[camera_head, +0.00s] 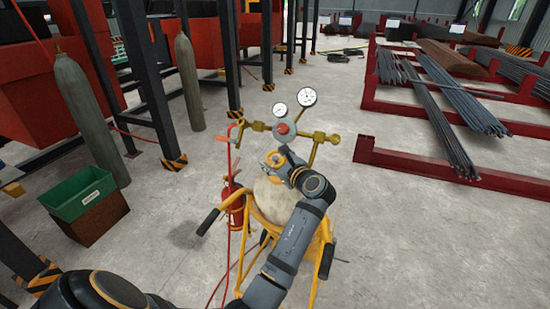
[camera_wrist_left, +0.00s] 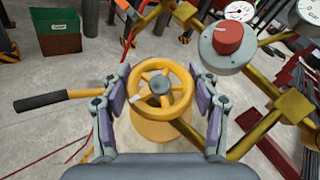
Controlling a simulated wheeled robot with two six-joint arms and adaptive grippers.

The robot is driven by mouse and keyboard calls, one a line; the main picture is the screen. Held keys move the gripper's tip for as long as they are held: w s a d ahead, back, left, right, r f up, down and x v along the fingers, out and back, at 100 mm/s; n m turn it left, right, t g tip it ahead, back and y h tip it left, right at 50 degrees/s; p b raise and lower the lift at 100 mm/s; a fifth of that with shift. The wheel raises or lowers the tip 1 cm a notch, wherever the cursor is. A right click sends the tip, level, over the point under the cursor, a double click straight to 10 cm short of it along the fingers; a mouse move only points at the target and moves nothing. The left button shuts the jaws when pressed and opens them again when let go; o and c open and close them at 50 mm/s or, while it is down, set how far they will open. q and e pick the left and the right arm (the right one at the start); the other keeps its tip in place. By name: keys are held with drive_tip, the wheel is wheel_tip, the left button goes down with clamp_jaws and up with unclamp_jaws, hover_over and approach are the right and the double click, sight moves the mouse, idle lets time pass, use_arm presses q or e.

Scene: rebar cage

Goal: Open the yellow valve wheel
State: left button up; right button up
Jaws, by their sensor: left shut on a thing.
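The yellow valve wheel (camera_wrist_left: 143,108) sits face-on in the middle of the left wrist view, with spokes and a grey hub. It sits on top of the gas cylinder (camera_head: 274,198) on the yellow cart, and shows small in the head view (camera_head: 270,157). My left gripper (camera_wrist_left: 161,92) has one finger on each side of the wheel and is shut on its rim. In the head view my left gripper (camera_head: 282,160) reaches the wheel from the right and partly hides it. My right gripper is in neither view.
Beside the wheel stand a regulator with a red knob (camera_wrist_left: 229,37) and two gauges (camera_head: 307,96). The cart's black handle (camera_wrist_left: 42,101) sticks out left. Grey cylinders (camera_head: 88,115), a green bin (camera_head: 82,194) and rebar racks (camera_head: 450,175) stand further off.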

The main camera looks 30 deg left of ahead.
sight(275, 157)
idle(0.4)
use_arm(q)
drive_tip(key=o, duration=1.2)
drive_tip(key=shift+c, duration=0.2)
drive_tip(key=shift+r, duration=0.35)
wheel_tip(275, 157, up, 9)
drive_tip(key=shift+r, duration=0.2)
drive_tip(key=shift+f, duration=0.1)
